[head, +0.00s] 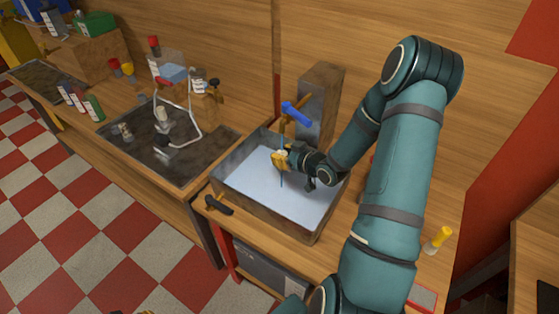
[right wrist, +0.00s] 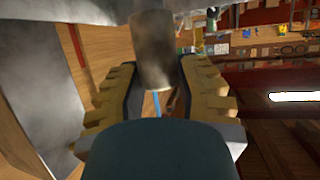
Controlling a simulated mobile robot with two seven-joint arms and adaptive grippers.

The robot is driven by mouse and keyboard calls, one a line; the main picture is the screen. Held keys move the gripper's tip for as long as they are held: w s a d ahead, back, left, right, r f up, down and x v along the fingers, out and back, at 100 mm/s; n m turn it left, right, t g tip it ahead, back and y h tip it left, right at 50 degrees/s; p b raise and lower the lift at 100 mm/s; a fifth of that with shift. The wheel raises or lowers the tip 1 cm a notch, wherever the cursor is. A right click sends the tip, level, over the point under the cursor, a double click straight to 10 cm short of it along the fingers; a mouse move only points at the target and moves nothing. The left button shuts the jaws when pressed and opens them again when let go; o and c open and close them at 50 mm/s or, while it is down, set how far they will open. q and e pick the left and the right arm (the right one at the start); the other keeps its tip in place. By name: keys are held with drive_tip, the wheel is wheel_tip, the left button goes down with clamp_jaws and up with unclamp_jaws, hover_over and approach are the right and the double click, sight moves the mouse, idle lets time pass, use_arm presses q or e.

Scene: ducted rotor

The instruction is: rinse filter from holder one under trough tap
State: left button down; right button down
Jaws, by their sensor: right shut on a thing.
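My right gripper (head: 281,160) is over the trough (head: 322,222), below and slightly left of the tap's blue lever (head: 296,112). Its yellow fingers are shut on a small pale piece, which I take to be the filter; the fingers hide most of it. In the right wrist view a grey-brown cylinder (right wrist: 152,50) stands between the fingertips. A thin blue streak like running water shows below the gripper and under the cylinder. Yellow tips at the bottom edge of the head view may be my left gripper (head: 131,312). I cannot make out holder one.
A grey upright box (head: 319,100) stands behind the trough. Left of it, a dark tray (head: 190,172) bears a white tubing frame and small parts. Several bottles stand farther left. A black handle (head: 218,205) is at the trough's front left. A yellow-topped item (head: 440,238) stands at right.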

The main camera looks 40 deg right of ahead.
drive_tip(key=shift+w+a, duration=0.25)
drive_tip(key=shift+w, duration=0.1)
drive_tip(key=shift+s+d, duration=0.1)
drive_tip(key=shift+s, duration=0.05)
drive_tip(key=shift+s+d, duration=0.25)
drive_tip(key=shift+s, duration=0.15)
drive_tip(key=shift+w+a, duration=0.1)
drive_tip(key=shift+w, duration=0.05)
drive_tip(key=shift+w+a+b, duration=0.25)
drive_tip(key=shift+w+b, duration=0.15)
drive_tip(key=shift+b, duration=0.1)
drive_tip(key=s+a+b, duration=0.2)
drive_tip(key=s+a, duration=0.2)
drive_tip(key=a, duration=0.2)
drive_tip(key=shift+s+a+b, duration=0.25)
drive_tip(key=shift+s+b, duration=0.1)
drive_tip(key=shift+s, duration=0.05)
idle(0.5)
